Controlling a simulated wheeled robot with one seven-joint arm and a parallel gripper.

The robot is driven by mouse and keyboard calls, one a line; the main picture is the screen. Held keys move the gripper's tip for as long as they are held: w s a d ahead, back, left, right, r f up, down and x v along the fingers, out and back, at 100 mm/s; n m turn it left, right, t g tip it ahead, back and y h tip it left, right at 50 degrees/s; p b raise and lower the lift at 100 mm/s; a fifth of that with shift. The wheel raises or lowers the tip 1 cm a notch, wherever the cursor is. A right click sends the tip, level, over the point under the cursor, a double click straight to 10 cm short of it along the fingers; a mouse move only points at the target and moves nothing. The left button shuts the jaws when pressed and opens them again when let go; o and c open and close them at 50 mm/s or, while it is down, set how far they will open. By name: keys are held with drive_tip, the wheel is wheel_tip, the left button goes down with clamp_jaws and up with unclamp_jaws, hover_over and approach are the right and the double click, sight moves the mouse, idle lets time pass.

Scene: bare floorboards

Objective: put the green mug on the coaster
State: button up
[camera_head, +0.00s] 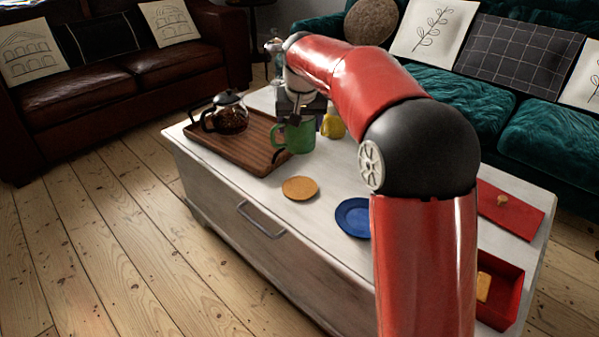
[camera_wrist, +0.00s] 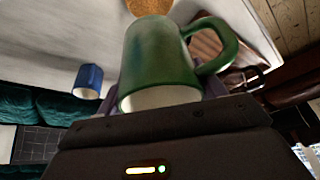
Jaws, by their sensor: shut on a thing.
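The green mug (camera_head: 300,138) hangs below my gripper (camera_head: 298,114), which is shut on it. In the head view the mug is in front of the wooden tray's right end, with its handle to the left. It looks roughly upright and seems held above the table. In the wrist view the green mug (camera_wrist: 158,60) fills the middle, its open rim towards my gripper (camera_wrist: 163,98). The round tan coaster (camera_head: 299,188) lies bare on the white table, nearer the front edge than the mug. Part of the coaster (camera_wrist: 150,6) shows at the wrist view's top edge.
A wooden tray (camera_head: 247,152) holds a glass coffee pot (camera_head: 230,116). A blue saucer (camera_head: 353,218) lies right of the coaster. A yellow object (camera_head: 333,124) stands behind the mug. A blue cup (camera_wrist: 88,81) shows in the wrist view. A red box (camera_head: 508,290) is at the right.

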sight(302, 147)
wheel_tip(302, 147, down, 13)
drive_tip(key=shift+f+b, duration=0.15)
drive_tip(key=shift+b, duration=0.65)
drive_tip(key=o, duration=1.1)
drive_tip(key=shift+o, duration=0.2)
drive_tip(key=p+v, duration=0.1)
drive_tip(key=v, duration=1.1)
drive_tip(key=shift+s, duration=0.1)
drive_tip(key=s+d+r, duration=0.3)
drive_tip(key=s+d, duration=0.2)
drive_tip(key=s, duration=0.4)
drive_tip(key=s+d+f, duration=0.1)
drive_tip(key=s+d, duration=0.1)
drive_tip(key=s, duration=0.5)
drive_tip(key=s+d+f, duration=0.2)
drive_tip(key=s+d, duration=0.1)
drive_tip(key=s, duration=0.5)
drive_tip(key=s+d+f+t, duration=0.1)
drive_tip(key=s+d+f, duration=0.1)
drive_tip(key=s, duration=0.6)
drive_tip(key=shift+d+m, duration=0.3)
